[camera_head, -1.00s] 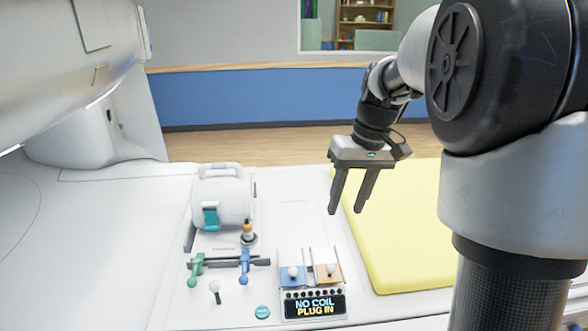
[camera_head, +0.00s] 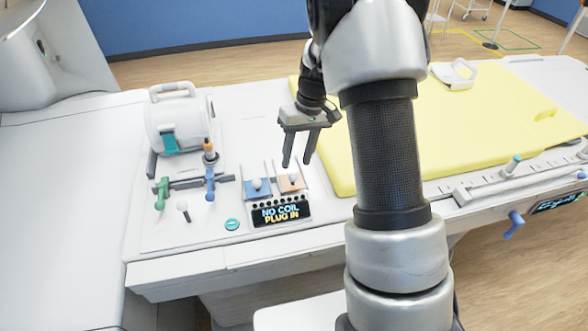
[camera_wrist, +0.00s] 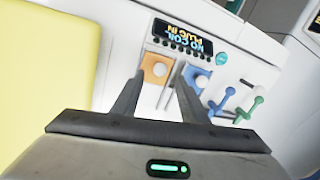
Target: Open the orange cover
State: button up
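The orange cover (camera_head: 284,187) is a small flat plate with a white ball knob, lying on the white panel beside a matching blue cover (camera_head: 251,194). In the wrist view the orange cover (camera_wrist: 148,76) is ahead of the fingers, with its pale knob near the middle. It looks closed. My gripper (camera_head: 297,165) points down with its fingers apart and nothing between them. It appears above and slightly behind the orange cover, and I see no clear contact. In the wrist view my gripper (camera_wrist: 159,84) also shows a gap between the fingers.
A display (camera_head: 281,211) reading "NO COIL PLUG IN" sits in front of the covers. A green lever (camera_head: 162,190), a blue lever (camera_head: 210,183) and a white coil housing (camera_head: 177,120) stand to the left. A yellow pad (camera_head: 335,165) lies to the right.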

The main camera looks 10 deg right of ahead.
aim_at(293, 173)
jog(key=f, duration=0.3)
jog(key=a+f, duration=0.1)
jog(key=shift+s+f, duration=0.1)
jog(key=shift+f, duration=0.3)
grip_shut()
